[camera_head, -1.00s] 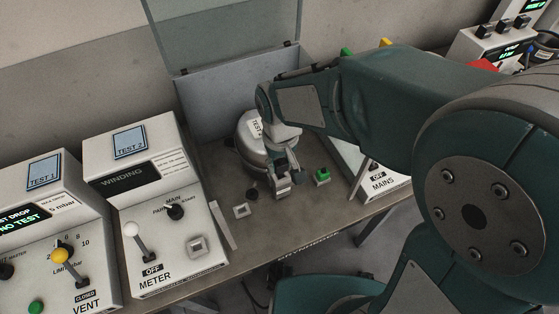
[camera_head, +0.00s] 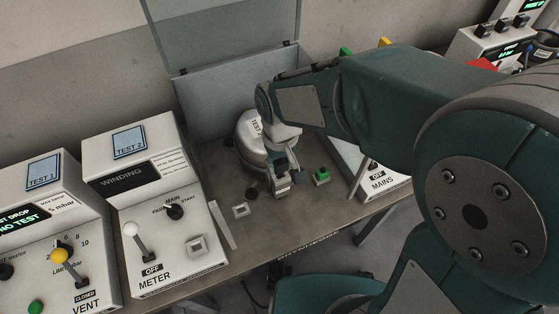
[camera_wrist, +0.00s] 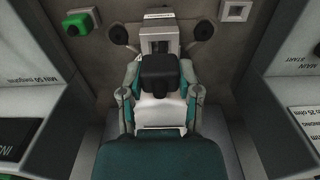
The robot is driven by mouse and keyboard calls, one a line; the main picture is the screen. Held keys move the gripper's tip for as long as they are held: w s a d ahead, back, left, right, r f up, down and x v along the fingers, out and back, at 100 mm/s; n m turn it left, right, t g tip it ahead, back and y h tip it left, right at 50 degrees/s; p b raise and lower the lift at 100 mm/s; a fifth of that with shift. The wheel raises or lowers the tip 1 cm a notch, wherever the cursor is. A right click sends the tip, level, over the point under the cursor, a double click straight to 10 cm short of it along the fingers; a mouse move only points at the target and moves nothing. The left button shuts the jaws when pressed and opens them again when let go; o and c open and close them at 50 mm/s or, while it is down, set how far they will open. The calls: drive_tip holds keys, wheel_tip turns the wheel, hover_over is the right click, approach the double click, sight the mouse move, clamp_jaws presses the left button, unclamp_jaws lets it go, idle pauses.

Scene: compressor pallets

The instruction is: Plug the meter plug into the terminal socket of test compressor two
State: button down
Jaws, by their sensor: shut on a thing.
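Test compressor two, as I take it, is the rounded grey housing with a "TEST" label (camera_head: 248,140) on the bench, partly hidden by my arm. My gripper (camera_wrist: 159,78) points down in front of it, fingers closed around a dark block (camera_wrist: 159,68) that I take to be the meter plug. Just beyond the block in the wrist view is a pale grey slotted box (camera_wrist: 158,42), likely the terminal socket, between two round black feet. It also shows at the gripper's tip in the head view (camera_head: 282,190). I cannot tell whether the block touches or enters it.
The meter box (camera_head: 150,230), reading "WINDING" with its lever at "OFF", stands left. A green button (camera_head: 321,176) is right of the gripper. A small pale square fixture (camera_head: 241,210) lies left. The mains box (camera_head: 385,183) is further right. An open grey lid panel (camera_head: 240,95) rises behind.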

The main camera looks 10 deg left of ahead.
drive_tip(key=shift+f, duration=1.2)
drive_tip(key=shift+c, duration=1.1)
unclamp_jaws()
wheel_tip(320, 180, up, 12)
drive_tip(key=shift+a, duration=0.1)
drive_tip(key=s+d+r+m+t, duration=0.2)
drive_tip(key=s+d+m, duration=0.1)
drive_tip(key=d, duration=0.7)
drive_tip(key=s+d+r+m+t, duration=0.2)
drive_tip(key=s+d, duration=0.3)
drive_tip(key=d, duration=0.5)
drive_tip(key=shift+s+d+r+m+t, duration=0.2)
drive_tip(key=shift+r+m+t, duration=0.15)
drive_tip(key=shift+m+t, duration=0.4)
